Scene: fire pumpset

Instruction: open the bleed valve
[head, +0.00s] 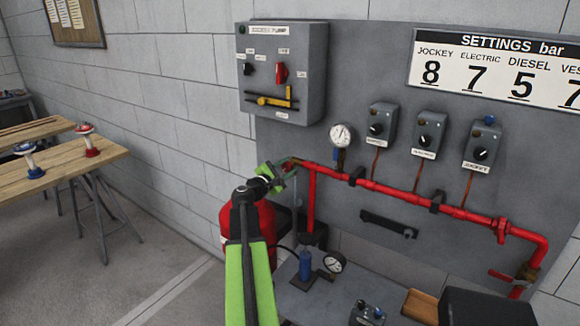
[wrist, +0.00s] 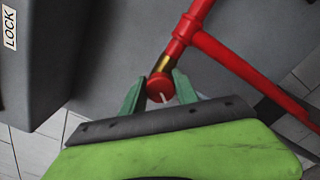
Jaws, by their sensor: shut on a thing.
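The bleed valve shows in the wrist view as a round red knob (wrist: 160,87) with a white line on its face. It sits on a brass fitting (wrist: 164,63) at the end of the red pipe (wrist: 224,56). My gripper (wrist: 160,88) has its two green fingers on either side of the knob, shut on it. In the head view my green arm reaches up to the left end of the red pipe (head: 400,192), where my gripper (head: 287,165) largely hides the knob.
A grey control box (head: 283,70) hangs above my gripper. A pressure gauge (head: 341,136) and several grey switch boxes (head: 427,135) line the panel. A red cylinder (head: 262,228) stands behind my arm. A wooden table (head: 60,160) is at left, with open floor before it.

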